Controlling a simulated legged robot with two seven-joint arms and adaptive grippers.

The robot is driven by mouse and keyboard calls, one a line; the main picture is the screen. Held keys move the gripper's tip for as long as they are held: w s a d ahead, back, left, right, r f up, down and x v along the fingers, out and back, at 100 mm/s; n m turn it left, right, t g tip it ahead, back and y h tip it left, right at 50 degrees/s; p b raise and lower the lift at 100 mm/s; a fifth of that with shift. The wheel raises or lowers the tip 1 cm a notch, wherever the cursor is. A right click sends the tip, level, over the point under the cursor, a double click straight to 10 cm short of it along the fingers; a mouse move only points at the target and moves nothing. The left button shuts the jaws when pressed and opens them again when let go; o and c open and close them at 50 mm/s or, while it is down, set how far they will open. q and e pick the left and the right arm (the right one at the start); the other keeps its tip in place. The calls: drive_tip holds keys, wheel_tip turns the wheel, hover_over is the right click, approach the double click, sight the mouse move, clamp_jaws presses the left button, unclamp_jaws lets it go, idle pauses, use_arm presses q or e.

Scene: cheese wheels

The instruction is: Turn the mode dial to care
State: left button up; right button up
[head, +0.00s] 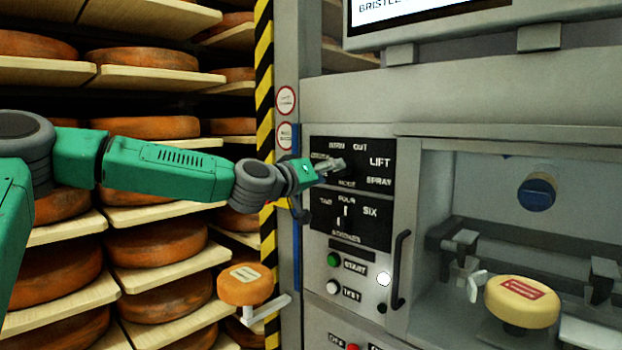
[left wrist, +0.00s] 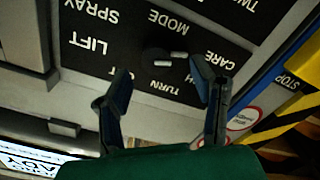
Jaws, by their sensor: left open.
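The mode dial (left wrist: 158,58) is a small black knob with a light mark on the black label panel (head: 378,158). The left wrist view shows it upside down, with CARE, TURN, LIFT, SPRAY and MODE printed around it. I cannot tell surely which word the mark points at. My left gripper (head: 330,170) is in front of this panel in the head view and hides the dial there. In the left wrist view my left gripper (left wrist: 160,76) is open, its two dark fingers apart on either side of the dial. Contact is not clear. My right gripper is out of view.
Below is a second dial panel (head: 372,232) with TWO, FOUR and SIX. A green start button (head: 334,260) and a black door handle (head: 399,270) are lower. A cheese-topped lever (head: 244,285) juts out at the left. Shelves of cheese wheels (head: 150,243) fill the left side.

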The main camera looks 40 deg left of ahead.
use_arm(q)
drive_tip(key=s, duration=0.6)
drive_tip(key=shift+s+a+f, duration=0.25)
drive_tip(key=shift+s+a, duration=0.05)
drive_tip(key=shift+a, duration=0.15)
